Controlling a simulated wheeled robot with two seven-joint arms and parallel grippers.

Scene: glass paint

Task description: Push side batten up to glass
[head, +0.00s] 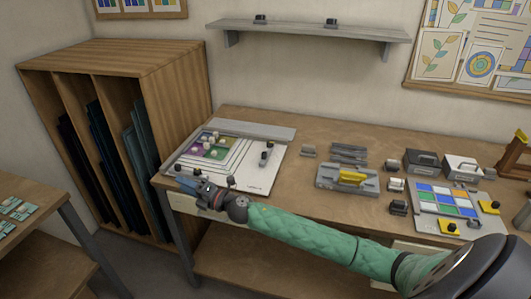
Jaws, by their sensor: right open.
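A white board (262,178) lies on the left part of the workbench, with purple, green and other coloured glass pieces (212,146) at its back left. Small pale blocks stand on and around the glass. A long grey batten (245,130) lies along the board's back edge. I cannot clearly make out a separate side batten; the board's left edge is thin and small in view. My right gripper (194,187) is open at the board's front left corner, low over the bench's front edge. I cannot tell whether it touches anything. My left gripper is out of view.
A dark-knobbed tool (265,155) stands on the board's right. Right of it are a grey tray with a yellow handle (351,178), boxes (462,166) and a coloured glass panel (445,199). A wooden rack (180,90) stands left; a shelf (310,31) hangs above.

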